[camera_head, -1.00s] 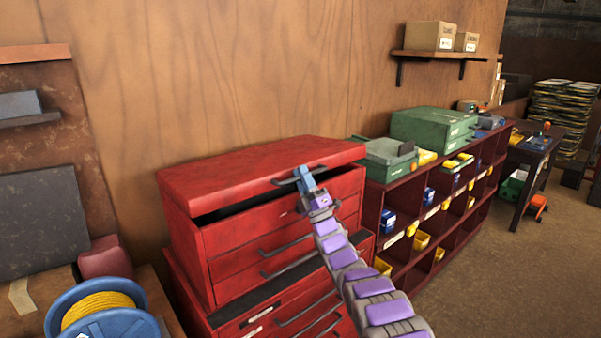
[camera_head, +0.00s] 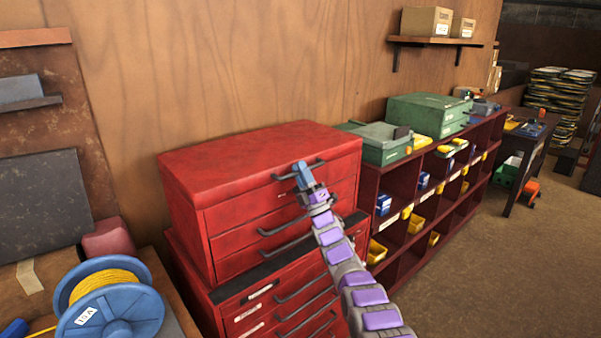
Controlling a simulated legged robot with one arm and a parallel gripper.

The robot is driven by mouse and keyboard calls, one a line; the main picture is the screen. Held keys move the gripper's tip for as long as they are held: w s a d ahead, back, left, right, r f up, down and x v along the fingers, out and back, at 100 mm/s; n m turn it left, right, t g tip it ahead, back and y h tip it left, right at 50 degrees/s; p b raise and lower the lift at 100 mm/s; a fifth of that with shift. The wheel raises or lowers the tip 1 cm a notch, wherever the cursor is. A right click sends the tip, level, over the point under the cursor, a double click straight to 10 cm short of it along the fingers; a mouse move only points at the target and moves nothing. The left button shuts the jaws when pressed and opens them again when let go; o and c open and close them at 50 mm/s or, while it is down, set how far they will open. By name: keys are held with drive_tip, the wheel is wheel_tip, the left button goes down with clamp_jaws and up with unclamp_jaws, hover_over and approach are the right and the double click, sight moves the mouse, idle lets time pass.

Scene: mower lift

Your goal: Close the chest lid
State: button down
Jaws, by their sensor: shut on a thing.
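The red chest (camera_head: 240,232) stands against the wooden wall, on top of a lower red drawer cabinet (camera_head: 245,312). Its lid (camera_head: 250,155) lies flat and level on the chest, with no dark gap showing along the front. A dark handle (camera_head: 317,164) is on the lid's front edge. My gripper (camera_head: 301,171) is at this handle, shut on it. My purple and grey arm reaches up from the lower right.
A dark red shelf unit (camera_head: 395,256) with yellow and blue bins stands right of the chest, with green cases (camera_head: 428,114) on top. A blue spool of yellow cord (camera_head: 110,300) is at lower left. Open floor (camera_head: 510,270) lies at right.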

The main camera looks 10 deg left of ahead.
drive_tip(key=shift+d+f, duration=0.1)
drive_tip(key=shift+f, duration=0.55)
drive_tip(key=c, duration=1.6)
unclamp_jaws()
drive_tip(key=shift+d, duration=0.1)
drive_tip(key=shift+o, duration=1)
drive_tip(key=shift+w, duration=0.1)
drive_tip(key=shift+o, duration=1)
drive_tip(key=shift+r, duration=0.15)
drive_tip(key=p+v, duration=0.3)
drive_tip(key=v, duration=1.4)
drive_tip(key=shift+s+f, duration=0.2)
drive_tip(key=shift+f, duration=0.05)
drive_tip(key=shift+w+r, duration=0.1)
